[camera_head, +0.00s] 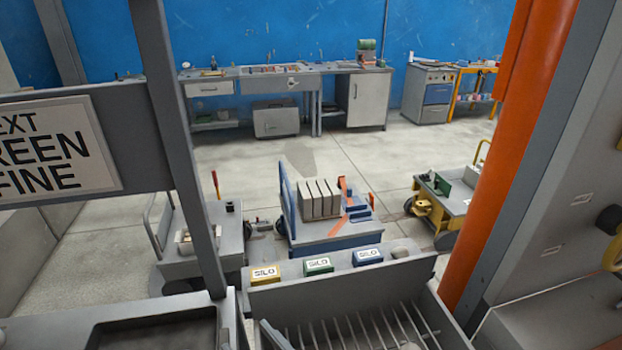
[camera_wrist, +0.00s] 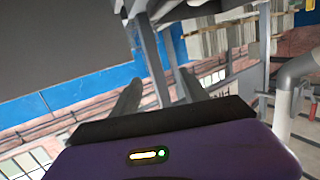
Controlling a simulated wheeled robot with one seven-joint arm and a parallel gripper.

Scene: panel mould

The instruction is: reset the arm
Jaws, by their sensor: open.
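My gripper (camera_wrist: 158,88) shows in the wrist view behind my purple and black wrist housing. Two grey finger-like parts stand apart with nothing seen between them, so it looks open and empty. It points at a tilted view of the blue wall and high windows. In the head view I cannot make out my arm or gripper.
The head view shows a slatted grey tray (camera_head: 350,325) close in front, with yellow (camera_head: 264,274), green (camera_head: 319,265) and blue (camera_head: 368,256) SILO boxes on its back ledge. A grey post (camera_head: 185,150) and orange column (camera_head: 487,160) flank it. Carts and open floor lie beyond.

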